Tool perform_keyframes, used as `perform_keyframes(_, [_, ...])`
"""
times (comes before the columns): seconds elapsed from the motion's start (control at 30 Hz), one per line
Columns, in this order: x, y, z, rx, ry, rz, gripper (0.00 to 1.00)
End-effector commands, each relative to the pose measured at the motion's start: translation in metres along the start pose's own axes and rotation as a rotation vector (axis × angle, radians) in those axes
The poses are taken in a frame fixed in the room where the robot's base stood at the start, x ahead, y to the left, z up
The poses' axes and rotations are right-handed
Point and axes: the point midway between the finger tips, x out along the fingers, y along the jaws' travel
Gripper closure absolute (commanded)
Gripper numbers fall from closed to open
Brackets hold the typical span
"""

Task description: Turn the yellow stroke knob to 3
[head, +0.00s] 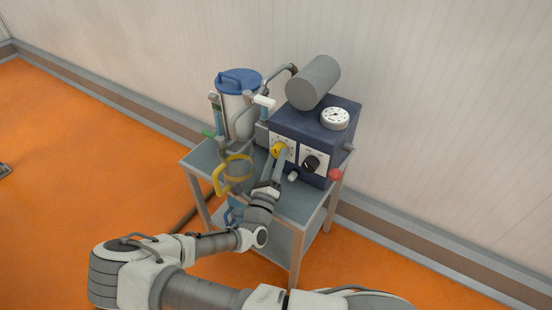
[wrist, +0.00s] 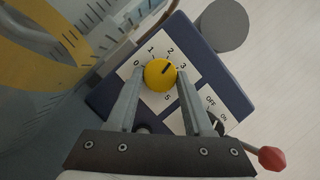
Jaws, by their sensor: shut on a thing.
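The yellow stroke knob (wrist: 160,75) sits on a white dial plate (wrist: 188,69) printed with numbers; 0, 1, 2, 3 and 5 can be read. Its dark pointer line aims up and right, between 2 and 3. My gripper (wrist: 160,81) has one finger on each side of the knob and is shut on it. In the head view the knob (head: 278,150) is on the front of a dark blue box (head: 316,130), with my gripper (head: 279,160) reaching it from below. The number 4 is hidden behind the right finger.
A black OFF/ON switch (head: 311,163) is right of the knob. A red ball-ended lever (wrist: 271,158) sticks out beside it. A clear vessel with a blue lid (head: 238,82) and a yellow hoop (head: 219,180) are to the left. The unit stands on a grey cart (head: 295,235).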

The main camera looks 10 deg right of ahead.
Motion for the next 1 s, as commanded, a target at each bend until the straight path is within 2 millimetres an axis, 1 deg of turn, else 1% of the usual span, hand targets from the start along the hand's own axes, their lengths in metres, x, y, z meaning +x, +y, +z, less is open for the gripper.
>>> perform_keyframes(0.47, [0.0012,-0.0009,0.0003,0.048,0.001,-0.022,1.0])
perform_keyframes(0.67, [0.0018,-0.0008,0.0014,0.145,0.0,-0.062,1.0])
perform_keyframes(1.0, [0.0016,0.0026,0.0013,0.367,0.0,-0.154,1.0])
